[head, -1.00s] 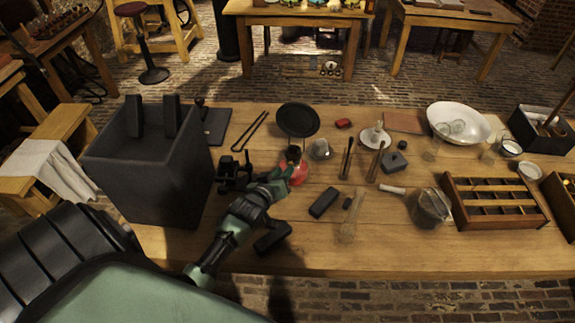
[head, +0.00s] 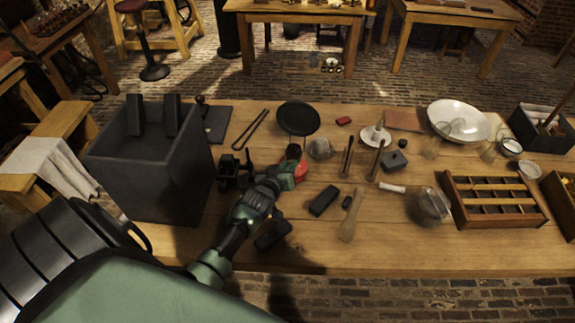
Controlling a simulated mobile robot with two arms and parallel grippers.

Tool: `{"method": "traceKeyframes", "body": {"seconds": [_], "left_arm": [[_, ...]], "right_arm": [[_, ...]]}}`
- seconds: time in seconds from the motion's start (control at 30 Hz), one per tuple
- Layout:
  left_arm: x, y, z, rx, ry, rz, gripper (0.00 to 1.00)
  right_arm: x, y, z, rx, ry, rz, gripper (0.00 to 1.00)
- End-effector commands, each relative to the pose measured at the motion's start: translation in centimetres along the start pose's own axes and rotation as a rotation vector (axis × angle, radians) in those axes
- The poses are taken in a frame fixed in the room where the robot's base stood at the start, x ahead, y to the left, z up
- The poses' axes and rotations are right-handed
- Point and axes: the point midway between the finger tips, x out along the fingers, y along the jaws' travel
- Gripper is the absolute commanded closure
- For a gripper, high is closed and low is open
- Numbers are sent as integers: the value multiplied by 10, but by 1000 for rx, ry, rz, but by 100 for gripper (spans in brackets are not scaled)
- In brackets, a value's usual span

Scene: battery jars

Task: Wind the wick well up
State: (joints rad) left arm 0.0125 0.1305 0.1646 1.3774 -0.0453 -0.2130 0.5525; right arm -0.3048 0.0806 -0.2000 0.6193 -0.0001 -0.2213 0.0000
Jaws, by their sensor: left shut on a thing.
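A small red lamp (head: 302,172) with a dark burner top (head: 293,151) stands upright on the wooden table, just in front of a round black disc (head: 298,118). My left gripper (head: 291,175) is at the lamp's near left side, at the height of its upper body. It is shut on what looks like the lamp's wick knob; the fingers hide the knob. The wick itself is too small to make out. My right gripper is not in view.
A large dark box (head: 150,165) stands close on the left, and a black device (head: 232,173) sits beside my wrist. A compartment tray (head: 494,222) stands farther right.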

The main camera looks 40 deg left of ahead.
Motion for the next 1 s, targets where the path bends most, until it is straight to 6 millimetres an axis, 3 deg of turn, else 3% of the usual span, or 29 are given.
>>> {"method": "traceKeyframes", "body": {"seconds": [0.37,0.4,0.43,0.77,1.0], "left_arm": [[0,1,0,71,-1,-30,100],[0,1,0,71,-1,-30,78],[0,1,0,71,-1,-30,72],[-1,1,0,71,-1,-30,72],[-26,1,2,72,-1,-30,72]], "right_arm": [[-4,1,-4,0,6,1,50],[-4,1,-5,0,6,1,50],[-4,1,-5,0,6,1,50],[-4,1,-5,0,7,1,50],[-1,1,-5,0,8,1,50]]}}
